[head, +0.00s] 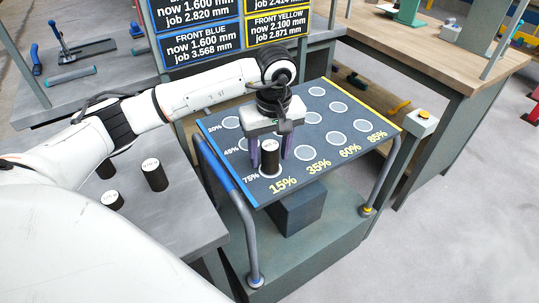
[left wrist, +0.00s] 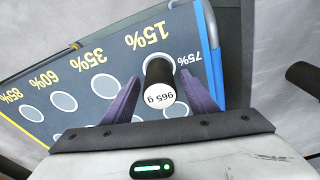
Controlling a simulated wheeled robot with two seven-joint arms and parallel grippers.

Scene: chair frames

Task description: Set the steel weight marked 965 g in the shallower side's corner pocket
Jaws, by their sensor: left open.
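The dark steel weight marked 965 g (head: 270,157) stands upright at the 15% / 75% corner pocket of the dark board (head: 317,153). In the left wrist view its white labelled top (left wrist: 160,99) faces the camera, and part of the pale pocket ring (left wrist: 178,62) shows around its far end. My left gripper (head: 270,160) is above that corner, its purple fingers open on either side of the weight; in the left wrist view (left wrist: 163,100) gaps show beside it. How deep the weight sits is hidden. My right gripper is not in view.
The board has a blue left edge, a yellow far edge and several empty round pockets. Several dark weights (head: 154,176) stand on the grey table (head: 190,222) at left. Blue (head: 200,45) and yellow (head: 280,27) signs give "now" and "job" millimetres. A grey rail (head: 238,205) flanks the board.

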